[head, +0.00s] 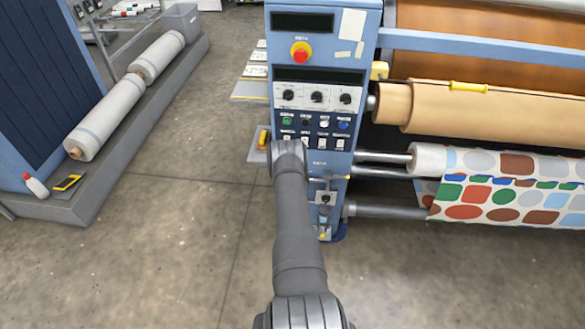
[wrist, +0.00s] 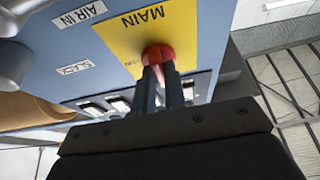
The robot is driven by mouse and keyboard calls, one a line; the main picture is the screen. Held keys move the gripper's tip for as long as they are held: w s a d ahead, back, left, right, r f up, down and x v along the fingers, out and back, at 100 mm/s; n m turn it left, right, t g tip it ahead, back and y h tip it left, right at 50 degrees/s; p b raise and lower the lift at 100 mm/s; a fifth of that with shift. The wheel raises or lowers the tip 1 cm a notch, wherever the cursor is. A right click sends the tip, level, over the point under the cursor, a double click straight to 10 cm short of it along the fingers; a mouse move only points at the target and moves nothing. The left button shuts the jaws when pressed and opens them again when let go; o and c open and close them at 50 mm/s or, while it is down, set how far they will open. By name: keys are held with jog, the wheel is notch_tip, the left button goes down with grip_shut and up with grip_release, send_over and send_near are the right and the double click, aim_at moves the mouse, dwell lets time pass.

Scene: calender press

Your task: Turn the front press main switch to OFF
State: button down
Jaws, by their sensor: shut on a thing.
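The main switch is a red knob (wrist: 158,56) on a yellow plate (wrist: 122,38) marked MAIN, seen in the wrist view. My gripper (wrist: 162,78) is shut on the red knob, with a dark finger on each side of it. The fingers and the knob hide part of the plate's markings, so I cannot tell which position the knob points to. In the head view the blue control column (head: 322,20) of the press stands in the middle. My arm hides the main switch there.
A red emergency button (head: 300,53) and several knobs and buttons sit higher on the column. Rollers with patterned fabric (head: 515,190) extend to the right. A grey plinth with wrapped rolls (head: 110,115) stands at the left. The floor between is clear.

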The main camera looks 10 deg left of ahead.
dwell(0.5)
jog(key=c, duration=1.5)
grip_release()
jog(key=v, duration=1.2)
jog(key=shift+s, duration=0.1)
jog(key=x, duration=1.2)
